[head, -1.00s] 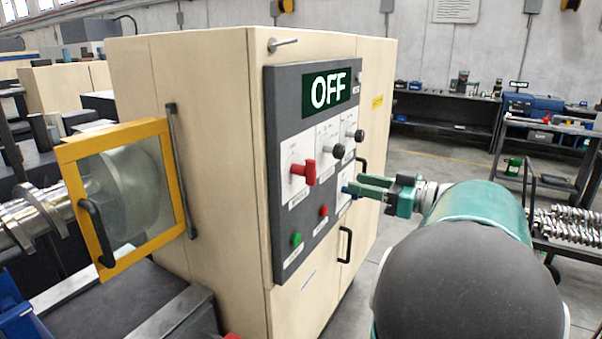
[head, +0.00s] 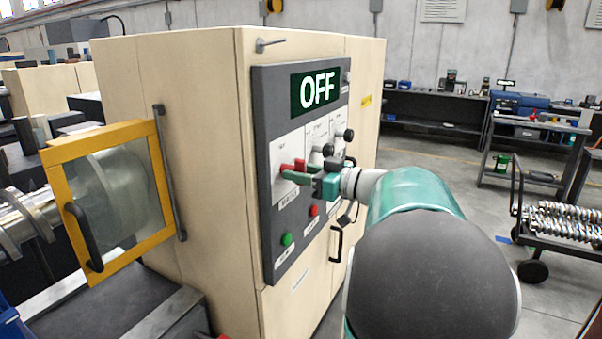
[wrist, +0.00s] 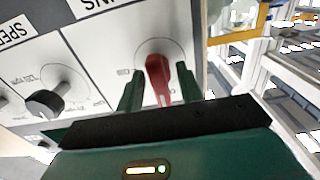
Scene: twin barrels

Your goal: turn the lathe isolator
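The red isolator handle (wrist: 158,76) is on a white plate of the lathe's dark control panel (head: 262,210). In the head view the handle (head: 292,167) is partly hidden by my gripper (head: 290,172). In the wrist view my gripper (wrist: 159,88) is open, with one green finger on each side of the red handle. A gap shows between the handle and each finger, so it is not clamped. The display (head: 315,88) at the top of the panel reads OFF.
A black knob (wrist: 45,103) sits beside the isolator. A green button (head: 287,239) and a red button (head: 314,211) are lower on the panel. A yellow-framed guard (head: 75,225) stands at the left. Open floor lies right of the cabinet.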

